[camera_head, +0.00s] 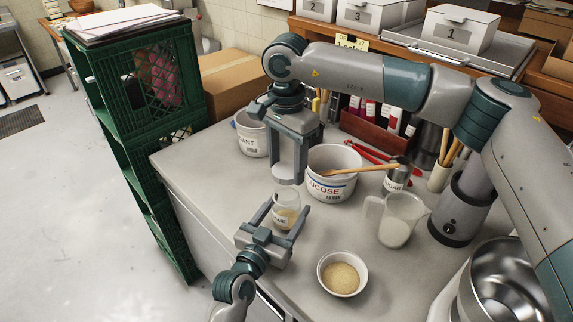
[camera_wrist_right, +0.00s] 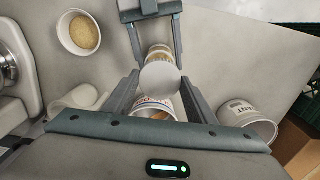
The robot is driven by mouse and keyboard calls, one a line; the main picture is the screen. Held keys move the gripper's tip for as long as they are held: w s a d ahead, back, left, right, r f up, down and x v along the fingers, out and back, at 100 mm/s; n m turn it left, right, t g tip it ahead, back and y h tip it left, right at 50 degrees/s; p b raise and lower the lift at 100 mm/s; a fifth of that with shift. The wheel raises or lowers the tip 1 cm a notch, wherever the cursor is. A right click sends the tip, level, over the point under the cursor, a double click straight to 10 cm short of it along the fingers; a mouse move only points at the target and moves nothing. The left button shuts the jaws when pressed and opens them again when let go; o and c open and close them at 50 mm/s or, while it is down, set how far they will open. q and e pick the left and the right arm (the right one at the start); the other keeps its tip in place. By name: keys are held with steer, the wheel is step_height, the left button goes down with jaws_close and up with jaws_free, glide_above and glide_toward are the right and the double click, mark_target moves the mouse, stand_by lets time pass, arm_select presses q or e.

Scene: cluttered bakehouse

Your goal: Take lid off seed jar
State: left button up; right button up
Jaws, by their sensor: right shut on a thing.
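The seed jar (camera_head: 286,216) is a small clear jar with pale tan contents and a label, standing upright on the worktop. The lid (camera_head: 288,178) is a round grey disc, held by my right gripper (camera_head: 288,172), which points down and is shut on it. The lid appears just above the jar's mouth; the exact gap is hard to tell. In the right wrist view the lid (camera_wrist_right: 160,78) hides the jar's top, and the jar (camera_wrist_right: 159,52) shows behind it. My left gripper (camera_head: 286,208) has its fingers apart on both sides of the jar, seemingly without pressing it.
The white glucose tub (camera_head: 326,188) with a wooden spoon stands close behind the jar. Another white tub (camera_head: 248,144) is at back left. A pitcher (camera_head: 392,225), a bowl of grains (camera_head: 342,274) and a grinder (camera_head: 461,208) stand right. Green crates (camera_head: 150,110) rise beside the worktop's left edge.

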arm_select(q)
steer(key=shift+o, duration=0.6)
steer(key=shift+s, duration=0.1)
steer(key=shift+s+a+f, duration=0.1)
steer(key=shift+s+a, duration=0.25)
steer(key=shift+s, duration=0.15)
arm_select(e)
steer(key=shift+f, duration=0.2)
arm_select(q)
steer(key=b+v, duration=0.2)
steer(key=v, duration=0.8)
steer(key=shift+s+a, duration=0.2)
steer(key=shift+s, duration=0.1)
arm_select(e)
step_height(320, 180, down, 2)
